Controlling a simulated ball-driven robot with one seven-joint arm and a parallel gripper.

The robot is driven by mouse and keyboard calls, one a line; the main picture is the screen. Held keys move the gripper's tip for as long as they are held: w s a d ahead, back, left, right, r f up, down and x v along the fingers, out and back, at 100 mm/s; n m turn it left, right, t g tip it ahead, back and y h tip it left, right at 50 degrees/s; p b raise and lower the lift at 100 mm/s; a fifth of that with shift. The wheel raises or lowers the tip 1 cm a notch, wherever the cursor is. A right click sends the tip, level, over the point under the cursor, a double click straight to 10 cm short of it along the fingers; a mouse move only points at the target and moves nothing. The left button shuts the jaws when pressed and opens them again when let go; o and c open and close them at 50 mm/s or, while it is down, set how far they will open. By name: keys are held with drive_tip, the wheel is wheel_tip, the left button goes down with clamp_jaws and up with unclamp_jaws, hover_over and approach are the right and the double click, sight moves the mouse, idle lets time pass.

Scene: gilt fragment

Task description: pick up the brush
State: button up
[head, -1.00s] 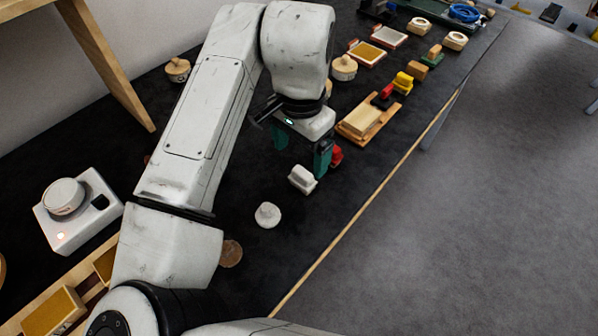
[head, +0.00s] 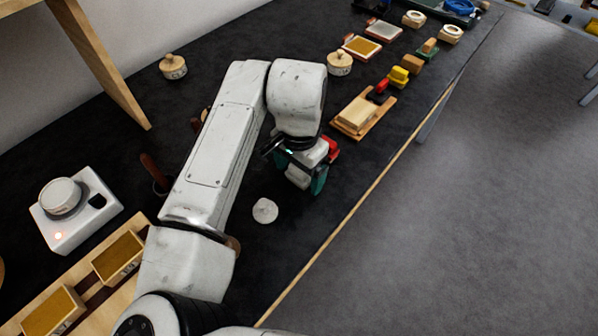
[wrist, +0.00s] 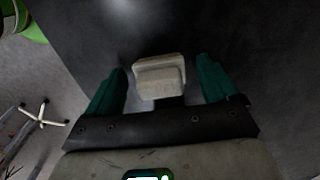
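A small pale block with a raised grip sits between the fingers of my gripper (head: 306,180); it shows best in the wrist view, as a pale block (wrist: 160,72). My gripper (wrist: 162,82) is open, its green fingers on either side of the block with a gap on each side. In the head view the gripper mostly covers the block. The block's underside is hidden, so I cannot tell for sure that it is the brush. A brown handle (head: 154,170) stands upright in a dark holder at the left.
A round pale knob-topped piece (head: 265,210) lies just left of the gripper. A red piece (head: 331,150) is close behind it. A wooden board with a block (head: 360,117) lies to the upper right. The table's wood-edged side (head: 345,222) runs along the right.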

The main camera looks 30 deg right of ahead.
drive_tip(key=c, duration=1.1)
drive_tip(key=shift+r, duration=0.1)
drive_tip(key=shift+r, duration=0.6)
drive_tip(key=s+a+r, duration=0.4)
drive_tip(key=s+r, duration=0.7)
drive_tip(key=s, duration=0.2)
drive_tip(key=shift+s+a+r+b, duration=0.2)
drive_tip(key=shift+r+b, duration=0.15)
drive_tip(key=shift+b, duration=0.1)
drive_tip(key=o, duration=0.4)
drive_tip(key=c, duration=0.3)
